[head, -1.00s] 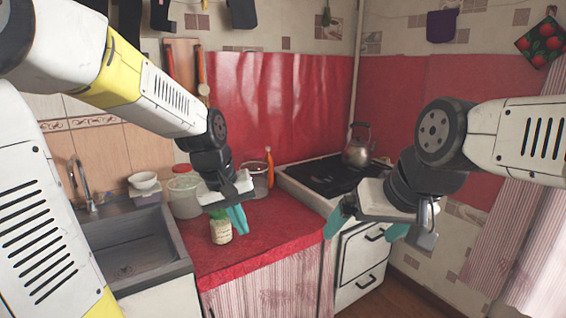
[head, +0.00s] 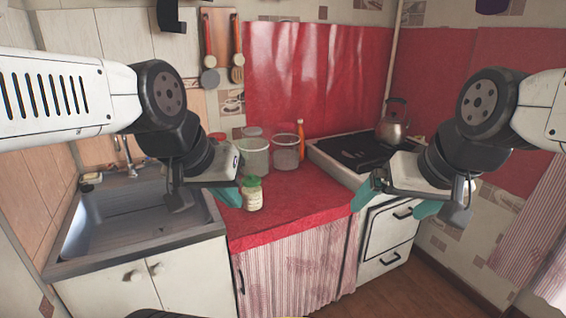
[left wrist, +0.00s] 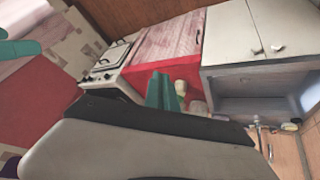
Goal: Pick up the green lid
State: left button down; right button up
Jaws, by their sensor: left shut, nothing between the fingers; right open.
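The green lid (head: 251,181) sits on a small pale jar (head: 253,199) on the red counter, near its left end by the sink. My left gripper (head: 230,197) is shut and empty, just left of the jar in the head view; I cannot tell whether they touch. Its teal fingers also show in the left wrist view (left wrist: 163,92), with pale items partly hidden behind them. My right gripper (head: 397,200) is open and empty, in front of the stove at the right, well apart from the jar.
Clear containers (head: 286,152) and an orange bottle (head: 301,138) stand behind the jar. The sink (head: 120,215) is to the left. The stove (head: 350,150) with a kettle (head: 393,122) is to the right. The red counter (head: 305,205) is clear right of the jar.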

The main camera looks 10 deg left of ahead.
aim_at(251, 180)
jog(key=i+l+u, duration=0.25)
jog(key=i, duration=0.3)
jog(key=i+l+u, duration=0.25)
jog(key=i+l, duration=0.2)
jog(key=i, duration=0.05)
